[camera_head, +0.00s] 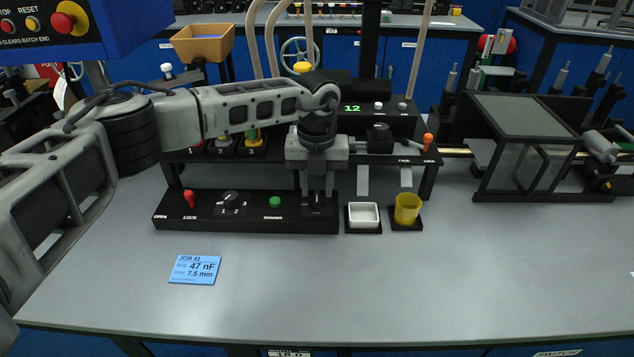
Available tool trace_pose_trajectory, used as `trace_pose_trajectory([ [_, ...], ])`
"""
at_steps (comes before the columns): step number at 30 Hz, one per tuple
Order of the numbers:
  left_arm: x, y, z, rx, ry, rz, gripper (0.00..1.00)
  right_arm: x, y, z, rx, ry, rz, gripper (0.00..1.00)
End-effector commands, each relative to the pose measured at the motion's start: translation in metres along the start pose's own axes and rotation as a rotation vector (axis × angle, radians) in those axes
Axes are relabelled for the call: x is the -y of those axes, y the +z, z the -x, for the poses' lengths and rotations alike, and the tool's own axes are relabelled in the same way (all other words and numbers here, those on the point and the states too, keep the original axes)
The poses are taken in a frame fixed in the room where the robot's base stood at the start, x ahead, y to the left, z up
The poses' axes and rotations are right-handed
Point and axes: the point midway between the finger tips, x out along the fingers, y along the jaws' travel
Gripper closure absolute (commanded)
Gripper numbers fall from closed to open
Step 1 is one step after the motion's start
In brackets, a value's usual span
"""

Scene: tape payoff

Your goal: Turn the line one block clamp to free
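My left arm comes in from the left, and its gripper (317,194) points straight down over the right end of the black front control panel (262,223). Its dark fingers stand close together there, and whatever is between or under them is hidden. I cannot tell if they touch the panel. An orange-topped lever (428,142) stands at the right end of the raised black unit, above small labels that seem to read FREE and LOCK. It leans slightly, toward the LOCK side. It is apart from my gripper, to its right. My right gripper is not in view.
The front panel has a red lever (189,198) marked OPEN and LOCK, a rotary knob (231,197) and a green button (275,202). A white tray (363,215) and yellow cup (407,209) stand to its right. A blue job card (195,270) lies in front; the front tabletop is otherwise clear.

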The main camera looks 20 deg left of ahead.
Motion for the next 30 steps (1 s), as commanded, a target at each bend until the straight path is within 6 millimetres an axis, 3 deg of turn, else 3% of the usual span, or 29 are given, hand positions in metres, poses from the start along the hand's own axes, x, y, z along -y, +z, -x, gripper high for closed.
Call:
trace_pose_trajectory([
  [10, 0.0001, 0.0001, -0.0052, 0.001, 0.0, 0.0, 0.67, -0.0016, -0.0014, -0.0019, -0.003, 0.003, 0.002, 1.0],
  [11, 0.0001, 0.0001, -0.0052, 0.001, 0.0, 0.0, 0.7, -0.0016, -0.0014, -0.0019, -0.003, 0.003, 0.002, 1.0],
  [14, 0.0001, 0.0001, -0.005, 0.001, 0.0, 0.0, 0.98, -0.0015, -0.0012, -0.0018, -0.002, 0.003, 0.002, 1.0],
  [15, 0.0001, 0.0, -0.005, 0.0, 0.0, 0.0, 1.0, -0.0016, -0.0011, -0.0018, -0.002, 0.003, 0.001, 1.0],
  [30, 0.0013, 0.0002, -0.0061, 0.001, -0.001, -0.094, 1.0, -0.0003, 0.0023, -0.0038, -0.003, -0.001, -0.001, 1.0],
])
